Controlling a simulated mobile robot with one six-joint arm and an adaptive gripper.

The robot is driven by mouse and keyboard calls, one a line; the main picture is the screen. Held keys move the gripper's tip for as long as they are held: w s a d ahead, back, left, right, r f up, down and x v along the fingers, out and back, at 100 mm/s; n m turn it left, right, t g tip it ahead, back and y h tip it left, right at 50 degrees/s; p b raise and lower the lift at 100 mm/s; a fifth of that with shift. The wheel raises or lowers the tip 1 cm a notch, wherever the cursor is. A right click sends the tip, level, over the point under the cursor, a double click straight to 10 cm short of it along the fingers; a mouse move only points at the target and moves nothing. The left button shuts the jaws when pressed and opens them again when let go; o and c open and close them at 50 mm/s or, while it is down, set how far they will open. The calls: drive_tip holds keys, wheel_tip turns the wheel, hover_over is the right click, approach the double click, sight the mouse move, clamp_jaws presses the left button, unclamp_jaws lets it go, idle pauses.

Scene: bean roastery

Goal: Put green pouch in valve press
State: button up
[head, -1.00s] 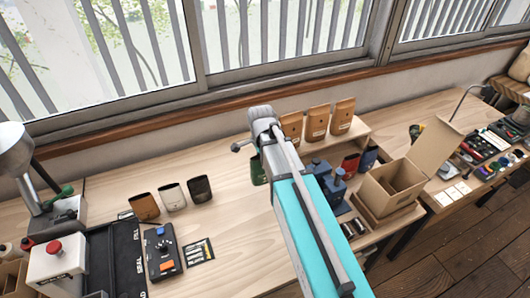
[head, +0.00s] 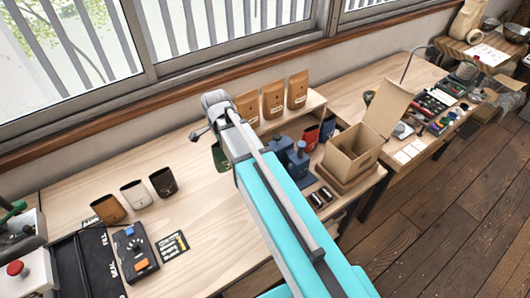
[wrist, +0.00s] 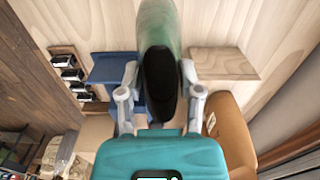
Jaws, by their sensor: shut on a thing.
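My gripper (wrist: 160,78) is shut on the green pouch (wrist: 161,28), which sits between its fingers in the wrist view, with its dark open end toward the camera. In the head view a small part of the green pouch (head: 219,156) shows left of my arm, over the table. Two blue devices (head: 297,160) stand just right of my arm; they look like presses, one of them likely the valve press. A blue plate (wrist: 108,69) shows left of the pouch in the wrist view. My arm hides part of the devices.
Brown, white and black pouches (head: 134,194) stand at left near a dial box (head: 134,252). Several kraft bags (head: 273,99) line the back shelf. Red and blue pouches (head: 310,138) and an open cardboard box (head: 352,153) are at right. The middle-left tabletop is clear.

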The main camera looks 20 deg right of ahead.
sight(225, 158)
drive_tip(key=shift+s+f+b, duration=0.1)
drive_tip(key=shift+f+b, duration=2.75)
drive_tip(key=shift+f, duration=0.35)
